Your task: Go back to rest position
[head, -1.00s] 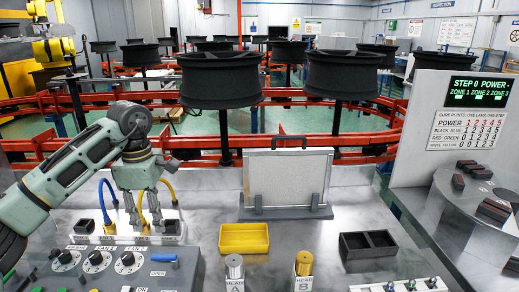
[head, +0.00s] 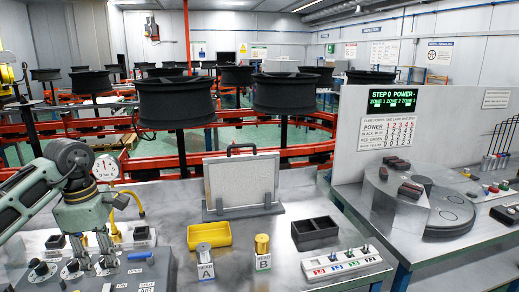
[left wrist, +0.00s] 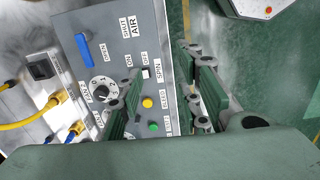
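My left gripper (head: 92,258) is over the grey control box (head: 128,272) with dials at the lower left of the head view. In the left wrist view its two fingers (left wrist: 165,98) are spread apart with nothing between them. The box's panel (left wrist: 90,30) lies beneath, with a black dial (left wrist: 104,90), a blue lever (left wrist: 84,50), and yellow and green buttons. The fingers hide part of the panel, and I cannot tell whether they touch it. My right gripper is not in either view.
On the metal bench are a yellow tray (head: 209,242), A and B cylinders, a black two-part bin (head: 315,240), a switch strip (head: 341,265) and an upright framed panel (head: 243,178). A round gauge (head: 106,168) and cables stand near my left arm.

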